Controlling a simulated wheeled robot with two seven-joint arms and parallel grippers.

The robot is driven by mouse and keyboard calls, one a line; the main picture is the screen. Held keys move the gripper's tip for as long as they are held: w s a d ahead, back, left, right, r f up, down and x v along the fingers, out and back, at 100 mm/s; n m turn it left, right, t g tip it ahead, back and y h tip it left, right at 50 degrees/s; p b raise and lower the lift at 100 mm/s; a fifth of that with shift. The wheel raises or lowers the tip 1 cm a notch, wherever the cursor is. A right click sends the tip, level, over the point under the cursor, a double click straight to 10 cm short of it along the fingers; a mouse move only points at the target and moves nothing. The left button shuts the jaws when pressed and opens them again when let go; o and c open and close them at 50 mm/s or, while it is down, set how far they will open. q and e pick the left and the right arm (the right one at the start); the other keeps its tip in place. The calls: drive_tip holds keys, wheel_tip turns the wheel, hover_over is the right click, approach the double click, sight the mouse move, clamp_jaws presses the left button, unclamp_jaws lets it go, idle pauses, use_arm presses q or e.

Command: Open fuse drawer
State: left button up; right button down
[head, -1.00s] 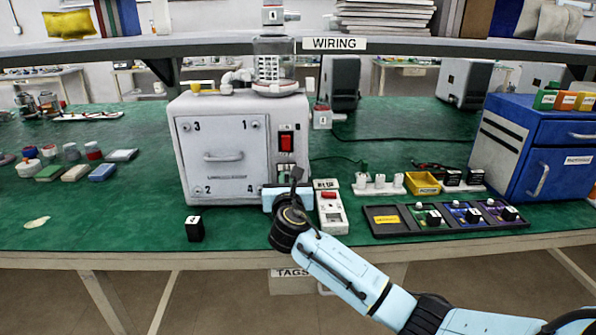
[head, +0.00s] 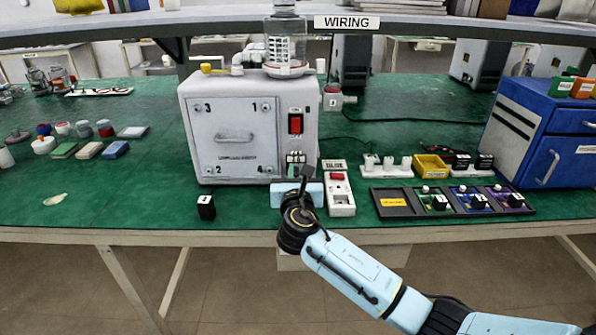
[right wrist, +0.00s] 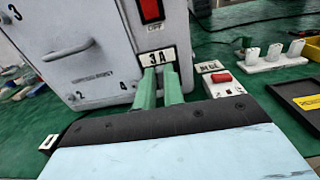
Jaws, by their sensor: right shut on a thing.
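The white pump unit (head: 235,135) stands on the green bench with numbered screws and a handle on its front panel. Its fuse drawer (right wrist: 157,57), labelled 3 A, is low on the right side of the front, below the red switch (head: 295,123). My right gripper (head: 296,163) is at this drawer. In the right wrist view its green fingers (right wrist: 160,88) are close together, with their tips just below the label, shut on the drawer. The fingers hide the grip, and I cannot tell how far out the drawer is. My left gripper is not in view.
A white device with a red button (head: 338,190) lies close right of my gripper. A dark tray (head: 395,203) with several modules and a blue cabinet (head: 525,150) stand further right. A small black block (head: 205,207) is in front of the unit.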

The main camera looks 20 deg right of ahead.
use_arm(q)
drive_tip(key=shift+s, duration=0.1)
use_arm(e)
drive_tip(key=c, duration=1.5)
unclamp_jaws()
drive_tip(key=shift+s, duration=0.15)
drive_tip(key=shift+s+a, duration=0.1)
